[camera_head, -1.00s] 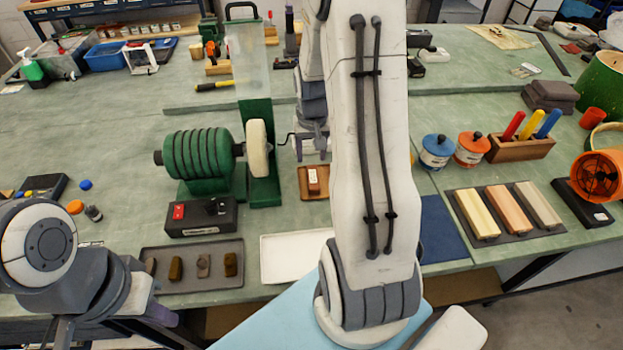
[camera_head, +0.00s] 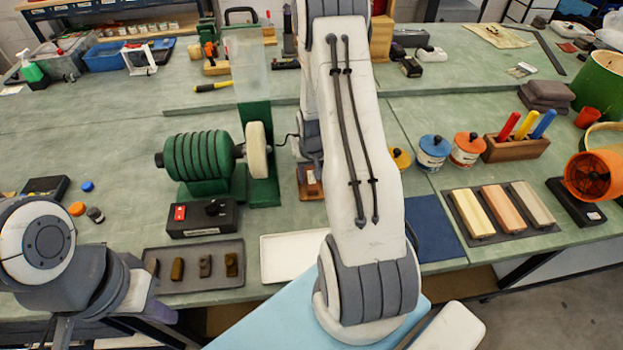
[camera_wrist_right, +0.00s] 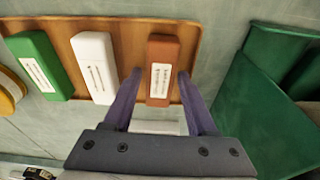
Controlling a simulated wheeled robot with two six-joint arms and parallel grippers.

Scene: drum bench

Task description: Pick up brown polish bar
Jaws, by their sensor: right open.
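The brown polish bar (camera_wrist_right: 161,68), with a white label, lies on a wooden tray (camera_wrist_right: 130,40) in the right wrist view. A white bar (camera_wrist_right: 94,68) and a green bar (camera_wrist_right: 40,64) lie to its left on the same tray. My right gripper (camera_wrist_right: 158,77) is open, with one finger on each side of the brown bar's near end. I cannot tell whether the fingers touch it. In the head view the brown bar (camera_head: 311,177) shows just below my right gripper, and my right arm hides the other bars.
A green drum machine (camera_head: 200,157) stands left of the wooden tray; its green stand (camera_wrist_right: 258,95) is close on the right in the wrist view. A grey tray (camera_head: 190,284) with several small bars and an empty white tray (camera_head: 285,262) lie in front. Lidded pots (camera_head: 432,155) stand right.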

